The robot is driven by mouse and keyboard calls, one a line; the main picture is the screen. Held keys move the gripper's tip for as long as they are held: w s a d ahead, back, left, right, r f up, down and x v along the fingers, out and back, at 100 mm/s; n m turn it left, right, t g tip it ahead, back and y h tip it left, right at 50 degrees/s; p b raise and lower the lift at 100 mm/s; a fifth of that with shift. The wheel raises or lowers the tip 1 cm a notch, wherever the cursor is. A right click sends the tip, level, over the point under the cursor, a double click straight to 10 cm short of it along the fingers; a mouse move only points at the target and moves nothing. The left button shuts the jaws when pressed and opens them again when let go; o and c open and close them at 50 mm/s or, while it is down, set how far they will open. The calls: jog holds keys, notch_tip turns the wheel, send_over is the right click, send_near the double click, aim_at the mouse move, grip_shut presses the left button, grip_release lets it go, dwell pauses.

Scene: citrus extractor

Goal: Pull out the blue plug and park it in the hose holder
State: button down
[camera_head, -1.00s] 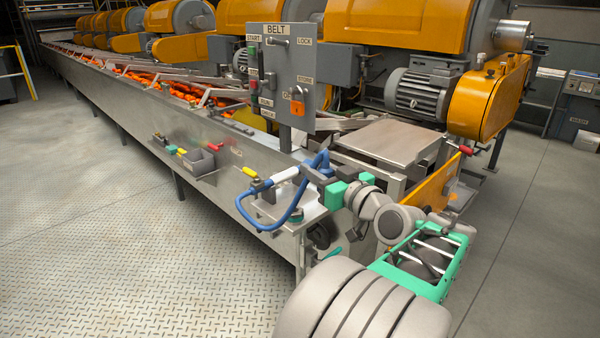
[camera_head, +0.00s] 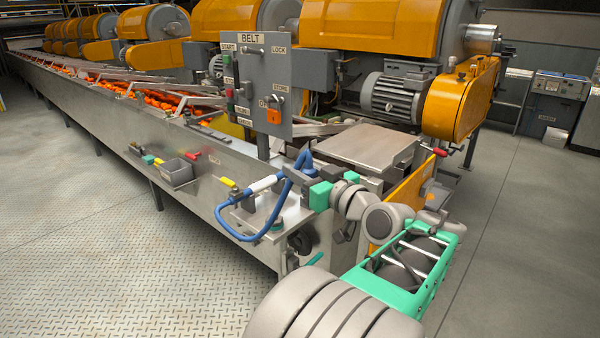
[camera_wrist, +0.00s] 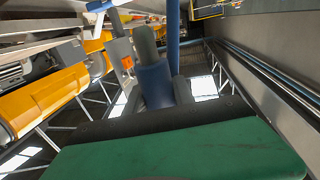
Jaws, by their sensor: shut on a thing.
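My gripper (camera_head: 298,173) is shut on the blue plug (camera_head: 303,160), above the right end of the steel trough. A blue hose (camera_head: 225,229) hangs in a loop below and left of it. The fingertips' contact is partly hidden. I cannot pick out the hose holder with certainty.
The grey BELT panel (camera_head: 262,85) stands on a post just behind and left of my gripper. A steel plate (camera_head: 368,146) and an orange guard (camera_head: 400,208) lie to the right. The floor in front is clear.

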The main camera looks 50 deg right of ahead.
jog(key=shift+r+p, duration=0.9)
jog(key=shift+r, duration=0.85)
